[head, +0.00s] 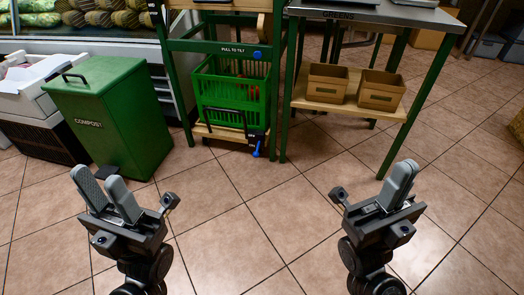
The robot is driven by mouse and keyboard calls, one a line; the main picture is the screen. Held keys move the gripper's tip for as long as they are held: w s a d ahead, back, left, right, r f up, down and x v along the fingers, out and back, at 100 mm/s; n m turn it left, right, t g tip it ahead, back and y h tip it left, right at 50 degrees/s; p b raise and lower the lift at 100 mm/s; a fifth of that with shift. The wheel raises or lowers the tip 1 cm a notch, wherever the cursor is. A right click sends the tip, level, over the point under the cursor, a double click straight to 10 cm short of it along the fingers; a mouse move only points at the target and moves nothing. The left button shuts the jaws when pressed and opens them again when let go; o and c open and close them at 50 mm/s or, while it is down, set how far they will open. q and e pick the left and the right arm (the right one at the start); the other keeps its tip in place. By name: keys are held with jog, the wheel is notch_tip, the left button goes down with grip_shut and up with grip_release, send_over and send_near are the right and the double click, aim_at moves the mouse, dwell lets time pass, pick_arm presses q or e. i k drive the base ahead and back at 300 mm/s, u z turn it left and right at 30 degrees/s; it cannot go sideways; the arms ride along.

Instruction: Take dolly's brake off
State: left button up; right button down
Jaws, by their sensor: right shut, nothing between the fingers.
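No dolly can be made out for certain. A small blue lever (257,149) hangs at the lower front of the green-framed stand (176,70), by a black bracket; I cannot tell whether it is a brake. My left gripper (98,180) is at the lower left, in front of the compost bin, open and empty with its two grey fingers apart. My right gripper (403,175) is at the lower right above the bare floor, shut and empty. Neither gripper touches the stand.
A green basket (228,92) sits in the stand. A green-legged table (360,14) at the right holds two brown boxes (326,84) on its lower shelf. The tiled floor (260,220) between is clear.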

aim_at(255, 154)
jog(key=z, duration=0.25)
jog(key=i, duration=1.25)
jog(key=u, duration=0.8)
